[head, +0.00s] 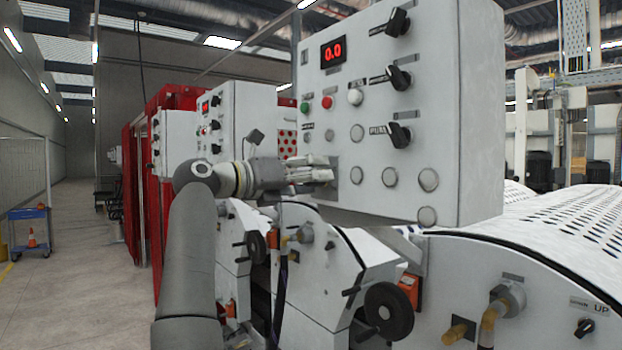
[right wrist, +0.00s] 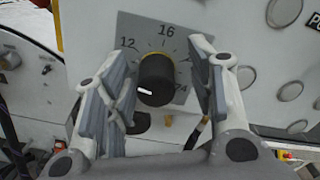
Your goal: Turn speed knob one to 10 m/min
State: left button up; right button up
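The near control box (head: 430,110) has a white front panel with a red display (head: 333,52) reading 0.0. My right gripper (head: 322,172) is at the lower left of this panel and hides the knob there in the head view. In the right wrist view, a black round knob (right wrist: 156,80) sits on a grey dial plate (right wrist: 190,28) marked 12, 16 and a partly hidden number at lower right. The knob's white mark points to the lower left. The right gripper's fingers (right wrist: 162,78) are open, one on each side of the knob, with gaps visible. My left gripper is not in view.
The panel also carries three black selector switches (head: 399,77), a green button (head: 304,107), a red button (head: 327,102) and several round caps (head: 429,180). Below is a black handwheel (head: 388,310). A second control box (head: 240,115) stands behind my arm. The aisle (head: 70,250) at left has clear floor.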

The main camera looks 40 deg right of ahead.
jog(key=shift+w+a+f, duration=0.1)
jog(key=shift+w+f, duration=0.15)
jog(key=shift+w, duration=0.05)
jog(key=w+a, duration=0.1)
jog(key=a, duration=1)
jog(key=shift+a, duration=0.4)
jog(key=shift+r, duration=0.1)
jog(key=d+m+p, duration=0.2)
jog(key=d, duration=0.2)
jog(key=s+d+m+p, duration=0.1)
jog(key=d+m+p, duration=0.1)
jog(key=d+p, duration=0.1)
jog(key=d+m+p, duration=0.2)
jog(key=d, duration=0.3)
jog(key=shift+s+f+m+p, duration=0.2)
jog(key=shift+m+p, duration=0.1)
jog(key=shift+p, duration=0.1)
